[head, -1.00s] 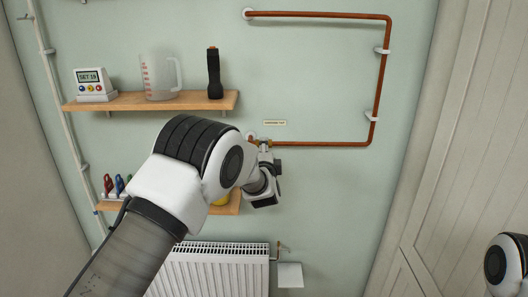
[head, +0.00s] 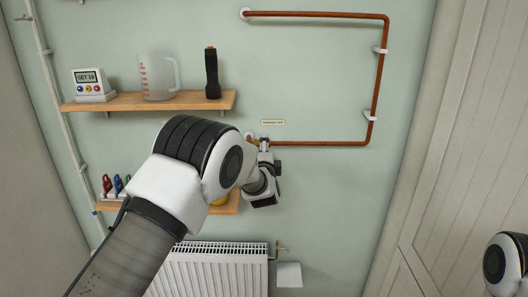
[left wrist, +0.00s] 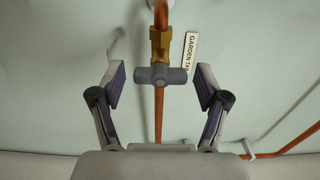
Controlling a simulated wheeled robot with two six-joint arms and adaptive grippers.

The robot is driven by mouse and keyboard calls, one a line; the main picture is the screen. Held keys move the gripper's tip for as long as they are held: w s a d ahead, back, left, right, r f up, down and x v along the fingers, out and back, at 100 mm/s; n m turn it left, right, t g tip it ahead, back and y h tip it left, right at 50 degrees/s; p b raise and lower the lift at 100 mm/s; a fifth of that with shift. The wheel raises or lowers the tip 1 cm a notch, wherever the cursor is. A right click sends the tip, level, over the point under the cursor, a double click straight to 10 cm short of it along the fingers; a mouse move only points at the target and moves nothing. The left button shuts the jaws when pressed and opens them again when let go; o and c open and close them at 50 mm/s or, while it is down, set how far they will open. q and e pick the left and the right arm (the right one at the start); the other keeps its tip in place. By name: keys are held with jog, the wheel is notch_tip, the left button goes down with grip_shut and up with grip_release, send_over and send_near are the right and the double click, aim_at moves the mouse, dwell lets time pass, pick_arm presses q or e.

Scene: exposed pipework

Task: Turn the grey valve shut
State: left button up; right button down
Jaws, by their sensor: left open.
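The grey valve handle (left wrist: 160,75) is a short bar on a brass body (left wrist: 160,42), fitted on a copper pipe (left wrist: 160,12). In the left wrist view the bar lies crosswise to the pipe. My left gripper (left wrist: 160,82) is open, with one finger on each side of the handle and a gap to both ends. In the head view my left gripper (head: 264,144) is at the lower pipe's left end, and my arm hides most of the valve. My right gripper is out of view.
A label (left wrist: 190,50) reading GARDEN TAP is beside the valve. An upper shelf (head: 150,101) holds a timer (head: 92,86), a jug (head: 160,78) and a flashlight (head: 212,73). A lower shelf (head: 228,204) is partly behind my arm. A radiator (head: 215,270) is below.

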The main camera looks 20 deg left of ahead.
pick_arm(q)
jog(key=v, duration=1.2)
